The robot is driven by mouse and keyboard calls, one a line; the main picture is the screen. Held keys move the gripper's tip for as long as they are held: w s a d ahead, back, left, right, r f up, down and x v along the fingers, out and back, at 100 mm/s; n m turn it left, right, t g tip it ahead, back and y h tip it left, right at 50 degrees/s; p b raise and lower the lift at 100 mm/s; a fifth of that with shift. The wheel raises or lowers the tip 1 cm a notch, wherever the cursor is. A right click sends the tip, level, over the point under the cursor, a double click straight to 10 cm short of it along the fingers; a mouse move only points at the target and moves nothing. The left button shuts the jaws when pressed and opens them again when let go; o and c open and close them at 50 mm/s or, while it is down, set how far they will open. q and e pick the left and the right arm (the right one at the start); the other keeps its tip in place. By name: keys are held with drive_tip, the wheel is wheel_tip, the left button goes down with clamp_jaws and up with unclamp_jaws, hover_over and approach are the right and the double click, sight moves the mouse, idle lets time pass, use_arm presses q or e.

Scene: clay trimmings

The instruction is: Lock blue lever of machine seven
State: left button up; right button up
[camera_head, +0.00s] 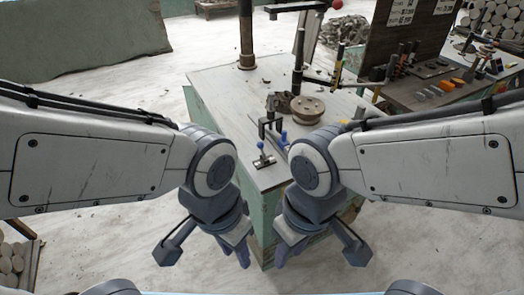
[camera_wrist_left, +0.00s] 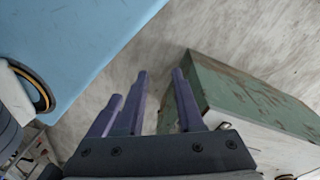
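A small lever with a blue handle (camera_head: 261,147) stands on a dark base near the front edge of the grey-topped workbench (camera_head: 228,95). A second blue handle (camera_head: 284,137) shows just to its right, partly near my right arm. No number seven is readable. My left gripper (camera_head: 236,250) hangs in front of the bench, below the levers and apart from them. In the left wrist view its purple fingers (camera_wrist_left: 158,100) are spread with nothing between them. My right gripper (camera_head: 289,250) hangs close beside it, also below the bench top; its finger gap is not clear.
A round wheel-like part (camera_head: 307,109) and a dark clamp sit on the bench behind the levers. A post (camera_head: 246,35) rises at its back left. A tool bench (camera_head: 430,90) stands at right. The bench's green side (camera_wrist_left: 240,95) is close to the left gripper.

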use_arm(q)
drive_tip(key=shift+d, duration=0.1)
clamp_jaws()
drive_tip(key=w+d+f+n+g+h, duration=0.3)
drive_tip(key=w+n+h, duration=0.5)
drive_tip(key=w+n, duration=0.8)
drive_tip(key=w+a+f+n+t+h, duration=0.1)
drive_tip(key=w+a+f+n+t, duration=0.2)
drive_tip(key=w+a+n+t, duration=0.2)
drive_tip(key=w+a+f+n+t, duration=0.4)
drive_tip(key=w+a+n, duration=0.4)
drive_tip(key=w+n, duration=0.2)
drive_tip(key=shift+n+t+h, duration=0.4)
drive_tip(key=shift+n+t, duration=0.5)
drive_tip(key=shift+n, duration=0.3)
drive_tip(key=shift+f, duration=0.1)
